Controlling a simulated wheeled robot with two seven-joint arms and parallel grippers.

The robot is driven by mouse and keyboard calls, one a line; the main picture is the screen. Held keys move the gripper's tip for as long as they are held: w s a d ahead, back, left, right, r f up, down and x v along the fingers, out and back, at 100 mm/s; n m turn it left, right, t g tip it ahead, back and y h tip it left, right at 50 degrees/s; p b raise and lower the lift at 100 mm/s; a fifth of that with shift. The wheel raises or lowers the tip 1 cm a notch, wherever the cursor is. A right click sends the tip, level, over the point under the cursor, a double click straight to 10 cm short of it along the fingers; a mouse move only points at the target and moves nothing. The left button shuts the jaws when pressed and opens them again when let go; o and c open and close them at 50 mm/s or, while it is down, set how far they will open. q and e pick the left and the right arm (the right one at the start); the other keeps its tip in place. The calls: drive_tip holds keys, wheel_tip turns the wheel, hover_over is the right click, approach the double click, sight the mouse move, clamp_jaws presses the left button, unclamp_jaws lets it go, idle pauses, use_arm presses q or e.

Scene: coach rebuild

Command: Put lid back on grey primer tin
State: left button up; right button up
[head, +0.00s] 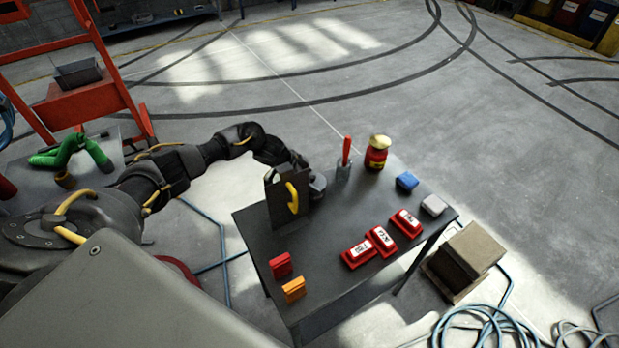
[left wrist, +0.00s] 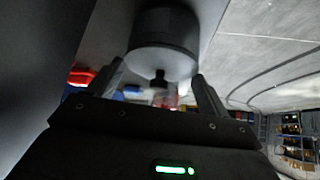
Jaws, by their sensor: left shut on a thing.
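My left gripper (head: 309,186) is over the left back part of the dark table, at a grey round thing (head: 319,183) that looks like the grey primer tin. In the left wrist view, my left gripper (left wrist: 159,72) has its fingers on both sides of a grey round piece (left wrist: 158,64), which looks like the lid, and is shut on it. A grey cylindrical body (left wrist: 172,28) shows directly behind this piece. I cannot tell whether the lid is seated or apart from the tin. My right gripper is not in view.

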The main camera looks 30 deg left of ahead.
use_arm(q)
drive_tip(key=shift+f, duration=0.1)
idle(0.8)
drive_tip(key=o, duration=0.9)
drive_tip(key=shift+o, duration=0.2)
drive_tip(key=shift+r+p, duration=3.55)
drive_tip(key=shift+p, duration=0.1)
clamp_jaws()
drive_tip(key=shift+f, duration=0.25)
